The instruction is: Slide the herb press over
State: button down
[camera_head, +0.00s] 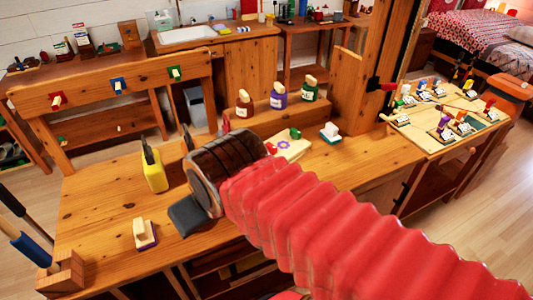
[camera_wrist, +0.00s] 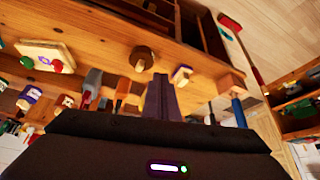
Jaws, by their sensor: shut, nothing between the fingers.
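The herb press appears to be the pale wooden board with a purple flower mark and green and red knobs (camera_head: 288,149), lying flat on the workbench. In the head view my arm partly covers its near side. In the wrist view the press (camera_wrist: 43,57) is at the upper left, well apart from my fingers. My gripper (camera_wrist: 163,97) shows as two dark fingers closed together, with nothing held. In the head view my dark wrist is left of the press, and the fingertips are not clear there.
The workbench (camera_head: 95,205) also bears a yellow holder (camera_head: 155,171), a purple-based block (camera_head: 144,235) and a green-based block (camera_head: 331,133). Several bottles (camera_head: 279,97) stand behind the press. A round brown piece with a peg (camera_wrist: 142,59) shows in the wrist view.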

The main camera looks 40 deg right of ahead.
jog(key=shift+w, duration=0.1)
jog(key=w+d+f+n+t+h, duration=0.2)
jog(key=w+d+f+n, duration=0.3)
jog(key=w+d, duration=0.45)
jog(key=w+d+f+n+t+h, duration=0.25)
jog(key=w+d+f, duration=0.35)
jog(key=w+d, duration=0.35)
jog(key=s+d+f+n+t, duration=0.2)
jog(key=d+f, duration=0.1)
jog(key=s+d+f+n+t, duration=0.2)
jog(key=d+f, duration=0.1)
jog(key=s+d+f+n+t, duration=0.1)
jog(key=d+f+n+t, duration=0.1)
jog(key=d+f, duration=0.1)
jog(key=shift+s+d+f+n+t+h, duration=0.25)
jog(key=shift+s+d+f+n, duration=0.15)
jog(key=shift+f, duration=0.15)
jog(key=shift+s+d+t+h, duration=0.2)
jog(key=shift+s+t+h, duration=0.1)
jog(key=shift+s, duration=0.35)
jog(key=shift+w, duration=0.15)
